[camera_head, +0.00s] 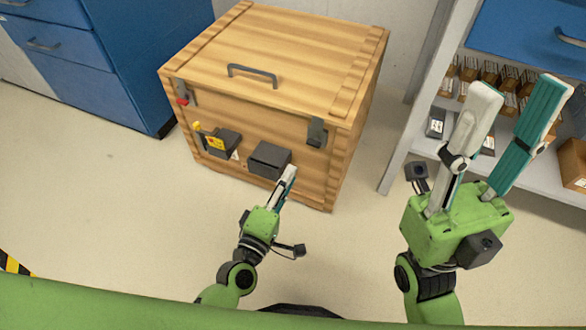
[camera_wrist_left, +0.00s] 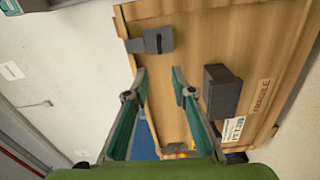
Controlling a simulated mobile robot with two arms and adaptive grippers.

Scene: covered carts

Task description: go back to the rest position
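My left gripper (camera_head: 288,176) is in front of the wooden crate (camera_head: 290,100), close to a dark grey box (camera_head: 268,160) on the crate's front. In the left wrist view my left gripper (camera_wrist_left: 159,75) has its two fingers apart with nothing between the tips. The crate's wood (camera_wrist_left: 260,40) and the grey box (camera_wrist_left: 222,92) show beyond and to the right of the fingers. I cannot tell whether the gripper touches the crate. My right gripper (camera_head: 522,88) is raised at the right, its two long fingers spread and empty.
Blue drawers (camera_head: 85,50) stand at the left. A grey shelf (camera_head: 400,150) with small boxes stands behind my right gripper. Floor left of the crate is clear.

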